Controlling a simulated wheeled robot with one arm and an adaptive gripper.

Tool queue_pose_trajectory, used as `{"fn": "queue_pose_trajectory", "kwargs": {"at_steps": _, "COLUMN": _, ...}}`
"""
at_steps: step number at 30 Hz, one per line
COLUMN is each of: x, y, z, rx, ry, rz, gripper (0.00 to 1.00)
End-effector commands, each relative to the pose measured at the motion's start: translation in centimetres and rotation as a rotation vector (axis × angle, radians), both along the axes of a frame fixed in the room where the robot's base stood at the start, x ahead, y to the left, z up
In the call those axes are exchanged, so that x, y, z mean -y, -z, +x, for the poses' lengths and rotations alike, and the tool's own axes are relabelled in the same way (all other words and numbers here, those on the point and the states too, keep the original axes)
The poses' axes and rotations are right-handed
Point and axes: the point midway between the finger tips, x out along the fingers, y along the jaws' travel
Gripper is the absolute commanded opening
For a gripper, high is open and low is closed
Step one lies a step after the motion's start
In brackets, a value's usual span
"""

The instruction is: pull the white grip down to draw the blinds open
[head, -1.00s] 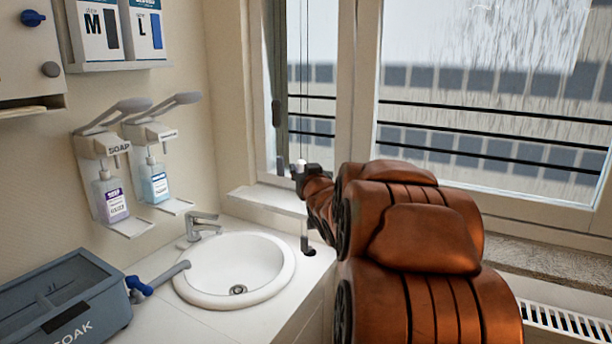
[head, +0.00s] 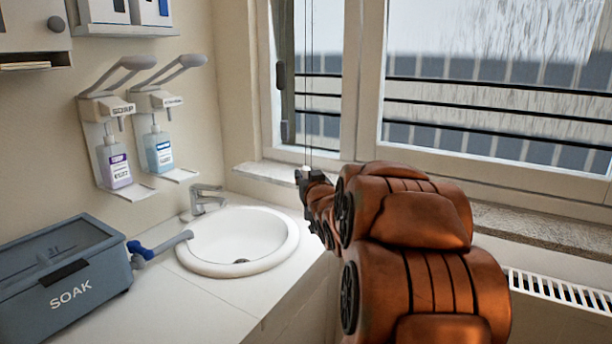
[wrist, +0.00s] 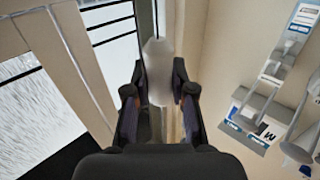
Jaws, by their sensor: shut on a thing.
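The white grip (wrist: 158,72) hangs on a thin dark cord and stands upright between my fingers in the wrist view. In the head view my gripper (head: 308,178) is at about window sill height, behind the back right of the sink. The cords (head: 307,90) run straight up from it in front of the window. No blind slats are clearly visible.
The window sill (head: 262,172) and window frame (head: 355,90) are close behind my gripper. A sink (head: 285,258) with a tap (head: 205,200) lies to the left. Soap dispensers (head: 118,168) hang on the left wall. A grey soak box (head: 95,290) stands on the counter.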

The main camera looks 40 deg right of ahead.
Motion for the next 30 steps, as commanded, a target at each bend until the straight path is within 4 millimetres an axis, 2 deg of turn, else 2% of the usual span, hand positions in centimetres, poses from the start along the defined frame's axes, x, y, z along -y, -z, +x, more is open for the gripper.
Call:
{"fn": "queue_pose_trajectory", "kwargs": {"at_steps": 4, "x": 0.1, "y": -0.2, "z": 0.0, "rx": 0.003, "ry": 0.001, "rz": -0.001, "gripper": 0.0}}
{"fn": "queue_pose_trajectory", "kwargs": {"at_steps": 5, "x": 0.1, "y": -0.2, "z": 0.0, "rx": 0.003, "ry": 0.001, "rz": -0.001, "gripper": 0.25}}
{"fn": "queue_pose_trajectory", "kwargs": {"at_steps": 12, "x": 0.1, "y": -0.2, "z": -0.1, "rx": 0.003, "ry": 0.002, "rz": -0.001, "gripper": 0.5}}
{"fn": "queue_pose_trajectory", "kwargs": {"at_steps": 23, "x": 0.1, "y": -0.2, "z": -0.1, "rx": 0.002, "ry": 0.002, "rz": -0.002, "gripper": 0.5}}
{"fn": "queue_pose_trajectory", "kwargs": {"at_steps": 30, "x": -0.4, "y": -0.4, "z": -1.2, "rx": 0.005, "ry": 0.003, "rz": -0.004, "gripper": 0.5}}
